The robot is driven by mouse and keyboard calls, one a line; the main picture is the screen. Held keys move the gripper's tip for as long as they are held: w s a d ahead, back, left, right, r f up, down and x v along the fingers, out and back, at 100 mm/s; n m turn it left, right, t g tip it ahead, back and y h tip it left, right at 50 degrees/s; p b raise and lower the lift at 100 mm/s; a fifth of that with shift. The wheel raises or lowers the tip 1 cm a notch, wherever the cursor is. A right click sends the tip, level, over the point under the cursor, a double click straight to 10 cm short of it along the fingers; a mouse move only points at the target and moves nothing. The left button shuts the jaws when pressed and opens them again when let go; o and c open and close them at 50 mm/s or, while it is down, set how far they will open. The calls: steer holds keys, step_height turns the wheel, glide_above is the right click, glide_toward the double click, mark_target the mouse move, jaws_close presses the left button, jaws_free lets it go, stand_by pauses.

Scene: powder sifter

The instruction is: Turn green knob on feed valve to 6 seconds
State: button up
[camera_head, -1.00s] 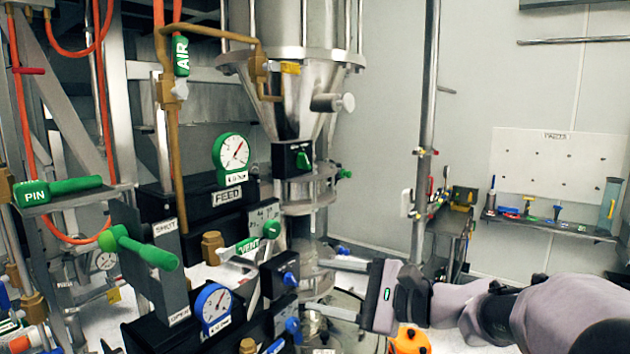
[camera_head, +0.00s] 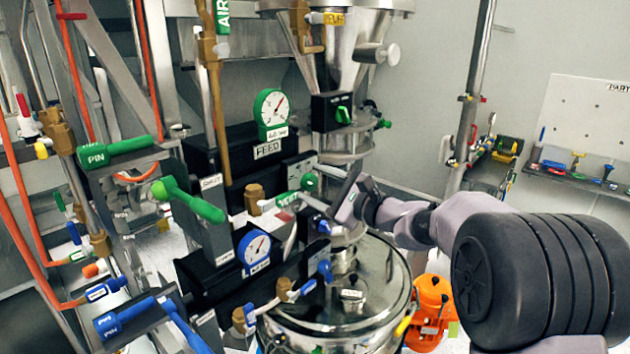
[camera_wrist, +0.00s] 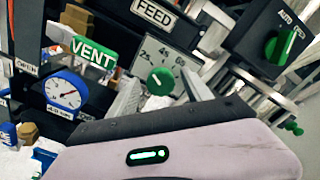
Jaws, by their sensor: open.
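The green knob (camera_head: 309,182) sits on a grey dial plate (camera_head: 299,168) below the FEED sign (camera_head: 268,149). In the wrist view the knob (camera_wrist: 161,81) is round and green, and its plate (camera_wrist: 178,60) carries 2s, 4s and 6s marks. A small pale mark shows on the knob, but I cannot tell exactly which number it points to. My gripper (camera_head: 316,187) is open, with one finger on each side of the knob in the wrist view (camera_wrist: 160,86). I cannot tell whether the fingers touch it.
A green VENT handle (camera_wrist: 92,52) is just left of the knob. A blue gauge (camera_head: 255,252) and blue valve handles (camera_head: 319,272) are below. A black box with a green AUTO switch (camera_head: 343,115) is above. A steel vessel lid (camera_head: 345,290) lies underneath.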

jaws_close()
stand_by(0.3)
steer(key=shift+m, duration=0.3)
steer(key=m+p, duration=0.2)
steer(key=m, duration=0.1)
steer(key=shift+r, duration=0.1)
steer(key=m+p, duration=0.2)
steer(key=m, duration=0.2)
steer(key=shift+w+m+p, duration=0.1)
steer(key=shift+m+p, duration=0.2)
steer(key=shift+p, duration=0.1)
steer(key=m+p, duration=0.4)
steer(key=m, duration=0.1)
steer(key=shift+d, duration=0.1)
steer(key=shift+w+m+p, duration=0.1)
steer(key=shift+m+p, duration=0.95)
steer(key=shift+m, duration=0.25)
